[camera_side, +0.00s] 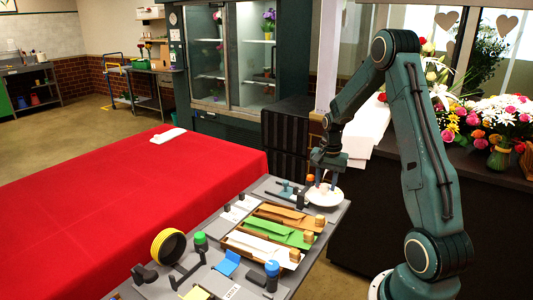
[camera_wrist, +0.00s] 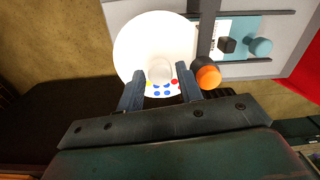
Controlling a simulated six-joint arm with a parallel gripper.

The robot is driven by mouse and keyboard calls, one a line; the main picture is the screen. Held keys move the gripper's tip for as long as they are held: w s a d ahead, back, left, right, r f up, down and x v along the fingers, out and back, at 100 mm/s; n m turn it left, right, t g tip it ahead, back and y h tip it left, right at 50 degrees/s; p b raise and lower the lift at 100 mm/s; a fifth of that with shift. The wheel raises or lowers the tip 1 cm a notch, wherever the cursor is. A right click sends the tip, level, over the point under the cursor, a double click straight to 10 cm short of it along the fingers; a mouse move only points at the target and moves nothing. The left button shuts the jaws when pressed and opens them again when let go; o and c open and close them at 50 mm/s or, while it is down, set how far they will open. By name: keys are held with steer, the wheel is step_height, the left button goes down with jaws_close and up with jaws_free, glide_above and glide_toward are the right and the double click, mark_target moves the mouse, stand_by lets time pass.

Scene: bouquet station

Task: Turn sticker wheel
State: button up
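The sticker wheel (camera_side: 325,199) is a white disc at the far right corner of the grey work table. In the wrist view the white disc (camera_wrist: 136,40) fills the upper middle, with a pale round knob (camera_wrist: 159,71) at its centre and red, yellow and blue dots near its lower edge. My gripper (camera_side: 326,184) points down over the wheel. In the wrist view its two dark fingers (camera_wrist: 160,80) stand apart on either side of the knob, with a small gap visible on each side. Fingertip height over the disc is unclear.
An orange-topped dark post (camera_wrist: 207,75) stands close right of the wheel, beside a teal tool (camera_wrist: 260,46). Trays with brown, green and white paper (camera_side: 265,249) lie nearer on the table. A yellow-black roll (camera_side: 168,247) stands left. A red-covered table (camera_side: 120,200) is beyond.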

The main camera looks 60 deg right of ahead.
steer(key=shift+f, duration=0.2)
steer(key=c, duration=0.7)
steer(key=shift+n, duration=0.4)
steer(key=n, duration=0.8)
steer(key=shift+w+d, duration=0.1)
stand_by(0.3)
